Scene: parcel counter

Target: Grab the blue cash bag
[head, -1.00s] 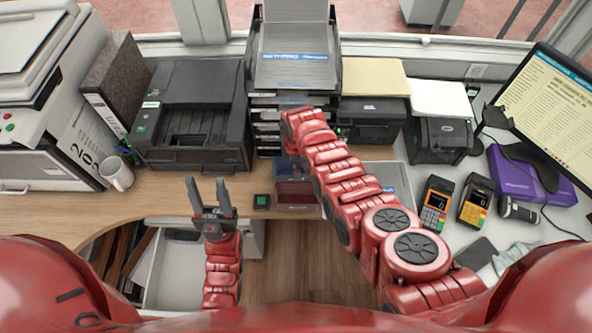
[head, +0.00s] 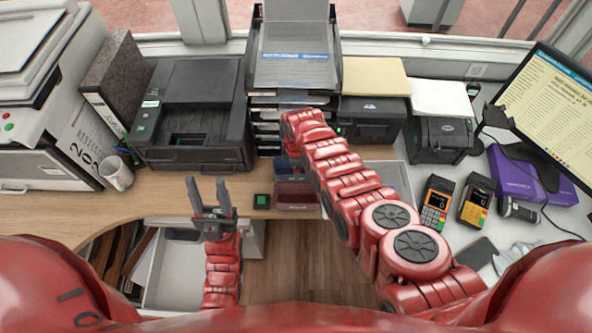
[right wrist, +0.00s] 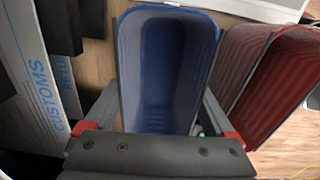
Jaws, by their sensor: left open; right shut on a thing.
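The blue cash bag (right wrist: 165,70) fills the middle of the right wrist view, its open-looking top facing the camera. My right gripper (right wrist: 160,105) is shut on it, with one finger along each side. In the head view the blue bag (head: 287,166) shows only partly, beside the end of my right arm, which hides most of the right gripper. A red bag (right wrist: 270,75) stands just to the right of the blue one in the wrist view; in the head view it shows nearer me (head: 297,197). My left gripper (head: 206,190) is open and empty, over the desk's front edge.
A paper tray stack (head: 280,125) and a black printer (head: 195,120) stand behind. Card terminals (head: 437,205) are at right. A customs-labelled item (right wrist: 50,75) is at left in the wrist view.

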